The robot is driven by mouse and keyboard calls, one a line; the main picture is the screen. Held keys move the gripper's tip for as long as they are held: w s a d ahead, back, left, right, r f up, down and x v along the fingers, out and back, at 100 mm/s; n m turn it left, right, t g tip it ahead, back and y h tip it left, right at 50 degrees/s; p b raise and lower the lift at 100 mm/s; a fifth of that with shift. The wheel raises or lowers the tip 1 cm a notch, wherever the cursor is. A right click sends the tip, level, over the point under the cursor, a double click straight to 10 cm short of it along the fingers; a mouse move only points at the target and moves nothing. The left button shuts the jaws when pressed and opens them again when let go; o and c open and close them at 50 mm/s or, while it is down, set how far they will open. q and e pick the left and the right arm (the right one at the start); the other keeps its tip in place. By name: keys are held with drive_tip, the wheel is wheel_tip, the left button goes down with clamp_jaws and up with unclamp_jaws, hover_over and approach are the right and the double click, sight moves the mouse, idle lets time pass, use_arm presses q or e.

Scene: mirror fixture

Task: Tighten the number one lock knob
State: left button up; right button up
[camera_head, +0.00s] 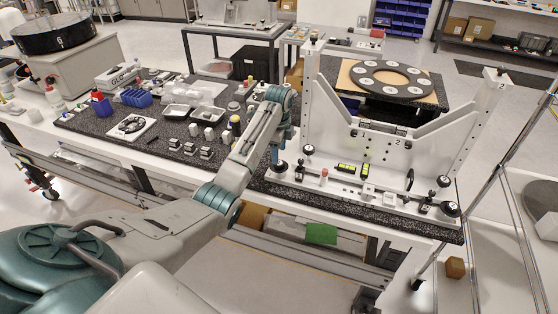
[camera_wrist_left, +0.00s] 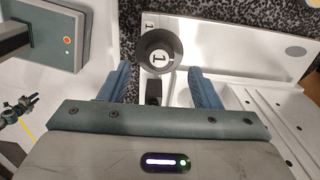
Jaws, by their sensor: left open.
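The number one lock knob (camera_wrist_left: 159,51) is a round black knob with a white disc marked 1. In the left wrist view it lies between the tips of my left gripper's blue fingers (camera_wrist_left: 160,72), with a gap on each side. In the head view my left gripper (camera_head: 277,152) points down at the left end of the white mirror fixture (camera_head: 345,133). The knob (camera_head: 279,168) shows just below the fingers there. The gripper is open and holds nothing. My right gripper is not in view.
The fixture stands on a speckled dark table (camera_head: 440,228), with other black knobs along its base, including one at the right end (camera_head: 451,209). A ring plate (camera_head: 390,79) lies behind it. Small parts and blue bins (camera_head: 134,97) cover the table's left side.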

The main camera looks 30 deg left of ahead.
use_arm(q)
wheel_tip(320, 180, up, 4)
drive_tip(key=shift+f+b, duration=0.25)
drive_tip(key=shift+b, duration=0.35)
wheel_tip(320, 180, up, 3)
drive_tip(key=shift+r+p, duration=0.2)
drive_tip(key=shift+p, duration=0.75)
drive_tip(key=shift+f, duration=0.1)
